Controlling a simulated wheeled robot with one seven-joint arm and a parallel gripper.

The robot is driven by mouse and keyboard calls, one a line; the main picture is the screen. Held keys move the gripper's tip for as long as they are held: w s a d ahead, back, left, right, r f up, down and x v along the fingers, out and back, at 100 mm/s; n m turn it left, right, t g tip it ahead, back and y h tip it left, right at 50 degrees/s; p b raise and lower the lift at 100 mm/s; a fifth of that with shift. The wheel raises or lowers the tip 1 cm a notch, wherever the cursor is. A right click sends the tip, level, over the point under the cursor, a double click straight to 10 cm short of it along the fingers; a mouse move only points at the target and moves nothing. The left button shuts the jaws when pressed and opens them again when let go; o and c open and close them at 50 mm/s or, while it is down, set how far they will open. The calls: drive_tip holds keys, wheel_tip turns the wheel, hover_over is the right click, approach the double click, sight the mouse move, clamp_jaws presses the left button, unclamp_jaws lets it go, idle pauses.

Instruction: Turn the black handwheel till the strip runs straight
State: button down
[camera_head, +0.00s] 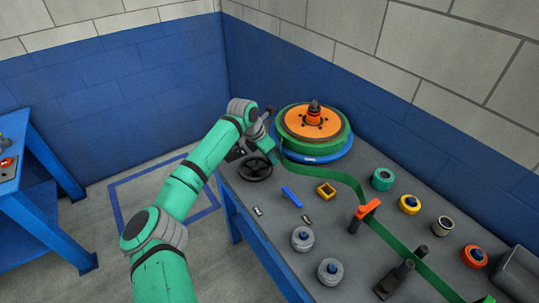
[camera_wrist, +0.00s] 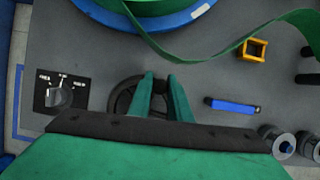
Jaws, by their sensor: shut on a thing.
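The black handwheel (camera_head: 256,168) lies at the near left corner of the bench, and part of its rim shows in the wrist view (camera_wrist: 123,97). My gripper (camera_wrist: 160,84) is over the wheel, its two green fingers shut on a dark knob at the far side of the rim. My fingers and palm hide much of the wheel. The green strip (camera_head: 335,175) leaves the reel (camera_head: 312,128) and bends in a slack curve before an orange guide (camera_head: 366,210). Beyond the guide it runs straight to the lower right. The wrist view shows the strip (camera_wrist: 205,55) sagging in a curve.
A selector switch (camera_wrist: 60,94) sits left of the wheel. A blue bar (camera_wrist: 233,106) and a yellow square frame (camera_head: 326,190) lie to its right. Grey rollers (camera_head: 302,239) stand near the front edge. Several coloured rings lie behind the strip.

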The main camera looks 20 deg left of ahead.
drive_tip(key=m, duration=0.1)
drive_tip(key=s+m+g+h, duration=0.1)
drive_tip(key=m, duration=0.1)
drive_tip(key=shift+s+d, duration=0.3)
drive_tip(key=shift+d, duration=0.05)
drive_tip(key=shift+s+m+g+h, duration=0.15)
drive_tip(key=shift+s+m+g, duration=0.15)
drive_tip(key=shift+m, duration=0.45)
drive_tip(key=shift+s+m+g+h, duration=0.2)
drive_tip(key=shift+s+m, duration=0.1)
drive_tip(key=shift+m, duration=0.45)
drive_tip(key=c, duration=1.6)
unclamp_jaws()
drive_tip(key=shift+c, duration=0.2)
drive_tip(key=shift+r, duration=0.1)
drive_tip(key=v, duration=1)
drive_tip(key=shift+r, duration=0.35)
